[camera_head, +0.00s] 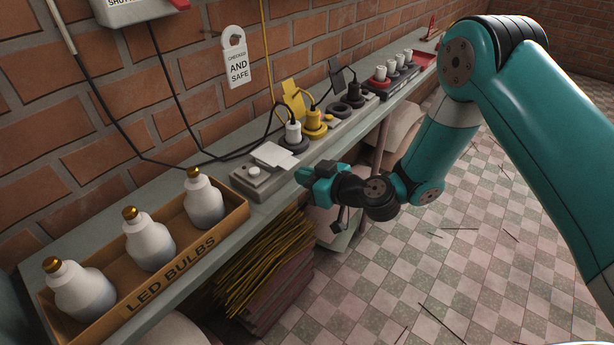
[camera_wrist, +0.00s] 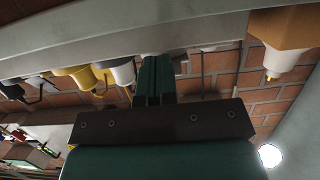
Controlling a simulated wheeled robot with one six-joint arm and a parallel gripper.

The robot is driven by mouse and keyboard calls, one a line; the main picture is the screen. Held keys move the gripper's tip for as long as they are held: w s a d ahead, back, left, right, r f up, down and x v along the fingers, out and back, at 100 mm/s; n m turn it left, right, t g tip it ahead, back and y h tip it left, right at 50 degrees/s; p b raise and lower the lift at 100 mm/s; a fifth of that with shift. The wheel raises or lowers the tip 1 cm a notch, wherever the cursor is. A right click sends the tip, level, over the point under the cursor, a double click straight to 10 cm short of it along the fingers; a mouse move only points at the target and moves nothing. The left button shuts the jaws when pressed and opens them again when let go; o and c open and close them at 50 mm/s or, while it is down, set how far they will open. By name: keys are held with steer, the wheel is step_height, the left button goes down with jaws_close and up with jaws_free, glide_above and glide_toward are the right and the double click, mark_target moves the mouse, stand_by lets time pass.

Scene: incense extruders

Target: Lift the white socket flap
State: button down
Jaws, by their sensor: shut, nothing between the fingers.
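The white socket flap (camera_head: 273,154) lies nearly flat near the left end of a long grey socket strip (camera_head: 235,181), beside a round knob (camera_head: 253,171). My gripper (camera_head: 304,175) is shut and empty, just right of the flap at the shelf's front edge. It looks apart from the flap. In the wrist view, the closed teal fingers (camera_wrist: 153,78) point up toward the shelf edge, and the scene appears upside down. I cannot clearly make out the white flap there. In the head view, a yellow flap (camera_head: 292,97) and a black flap (camera_head: 337,75) stand raised farther along.
An open LED BULBS box (camera_head: 181,258) with three bulbs sits at left. Cables run along the brick wall. The floor (camera_head: 470,260) in front is mostly open.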

steer(key=shift+w+a+r+p, duration=0.25)
steer(key=shift+w+a+p, duration=0.15)
steer(key=shift+w+a, duration=0.5)
steer(key=shift+s+r, duration=0.1)
steer(key=shift+a+r+p, duration=0.15)
steer(key=shift+r+p, duration=0.25)
steer(key=shift+r, duration=0.45)
steer(key=shift+a+r+p, duration=0.1)
steer(key=shift+r+p, duration=0.3)
steer(key=shift+r, duration=0.4)
steer(key=shift+w+a+r+p, duration=0.15)
steer(key=shift+r+p, duration=0.2)
steer(key=shift+r, duration=0.2)
steer(key=shift+w+a+r+p, duration=0.1)
steer(key=shift+r+p, duration=0.2)
steer(key=shift+r, duration=0.2)
steer(key=shift+w+a+r+p, duration=0.15)
steer(key=shift+r+p, duration=0.2)
steer(key=shift+r, duration=0.3)
steer(key=shift+w, duration=0.1)
